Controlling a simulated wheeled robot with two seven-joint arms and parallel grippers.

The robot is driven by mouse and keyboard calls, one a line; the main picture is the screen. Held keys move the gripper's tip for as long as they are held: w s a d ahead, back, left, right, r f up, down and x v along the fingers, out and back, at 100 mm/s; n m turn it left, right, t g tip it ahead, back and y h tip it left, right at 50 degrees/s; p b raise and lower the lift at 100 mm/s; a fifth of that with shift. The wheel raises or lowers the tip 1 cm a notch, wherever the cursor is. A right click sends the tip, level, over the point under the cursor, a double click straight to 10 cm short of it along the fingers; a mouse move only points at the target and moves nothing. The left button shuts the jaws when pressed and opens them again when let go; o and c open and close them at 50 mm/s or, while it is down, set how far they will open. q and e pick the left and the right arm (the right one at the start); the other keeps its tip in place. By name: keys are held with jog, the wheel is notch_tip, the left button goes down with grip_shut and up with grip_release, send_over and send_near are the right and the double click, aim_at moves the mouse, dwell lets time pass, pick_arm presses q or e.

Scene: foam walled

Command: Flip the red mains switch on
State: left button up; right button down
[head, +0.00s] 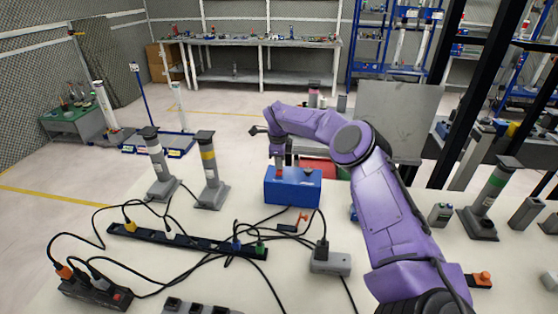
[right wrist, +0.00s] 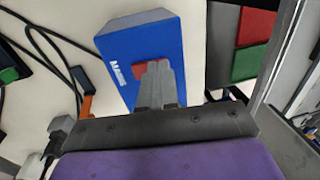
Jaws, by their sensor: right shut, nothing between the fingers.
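The blue mains box (head: 293,188) stands on the pale table near the middle of the head view. In the right wrist view the box (right wrist: 152,45) carries white lettering that reads MAINS. The red switch (right wrist: 140,69) is on its face and is partly hidden by my fingers. My right gripper (right wrist: 158,68) is shut and empty, its fingertips over the switch. I cannot tell whether they touch it, or which way the switch is set. In the head view my right gripper (head: 279,158) is above the box's left part. My left gripper is not in view.
A black power strip (head: 187,240) with plugs and loose black cables lies left of the box. A grey socket box (head: 330,261) is in front of it. Grey posts (head: 208,170) stand at left. A red panel (right wrist: 256,26) and a green panel (right wrist: 248,62) lie beside the box.

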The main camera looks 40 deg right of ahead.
jog(key=shift+f+b, duration=0.45)
jog(key=shift+b, duration=0.1)
jog(key=shift+d+r, duration=0.1)
jog(key=shift+r, duration=0.1)
jog(key=shift+s+a+f, duration=0.2)
jog(key=shift+s+a, duration=0.1)
jog(key=shift+a, duration=0.1)
jog(key=shift+s+a+r, duration=0.15)
jog(key=shift+s+a, duration=0.1)
jog(key=shift+a, duration=0.05)
